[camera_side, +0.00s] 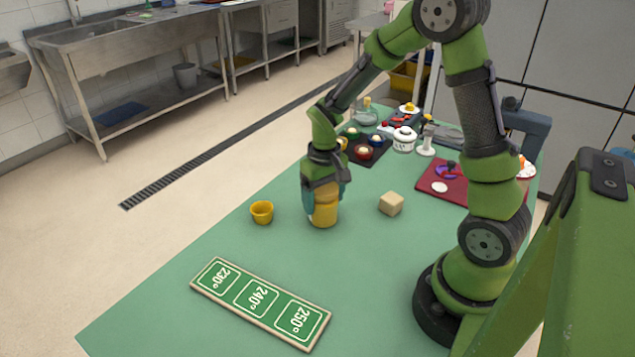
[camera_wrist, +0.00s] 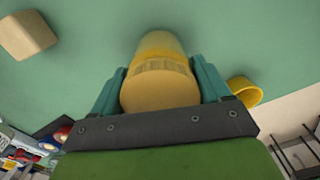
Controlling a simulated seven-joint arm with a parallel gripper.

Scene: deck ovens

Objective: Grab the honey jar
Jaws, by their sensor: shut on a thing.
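The honey jar (camera_side: 324,211) is a yellow-amber cylinder standing upright on the green table, or very close above it; I cannot tell which. My gripper (camera_side: 323,186) comes down on it from above. In the wrist view the honey jar (camera_wrist: 160,72) sits between the two teal fingers of my gripper (camera_wrist: 160,88), one pressed to each side. The gripper is shut on the jar. The jar's upper part is partly hidden by the fingers in the side view.
A small yellow cup (camera_side: 262,212) stands left of the jar, and a beige block (camera_side: 391,203) lies to its right. A green temperature board (camera_side: 261,302) lies in front. Pots and a red mat (camera_side: 447,181) crowd the far side. The front table area is otherwise clear.

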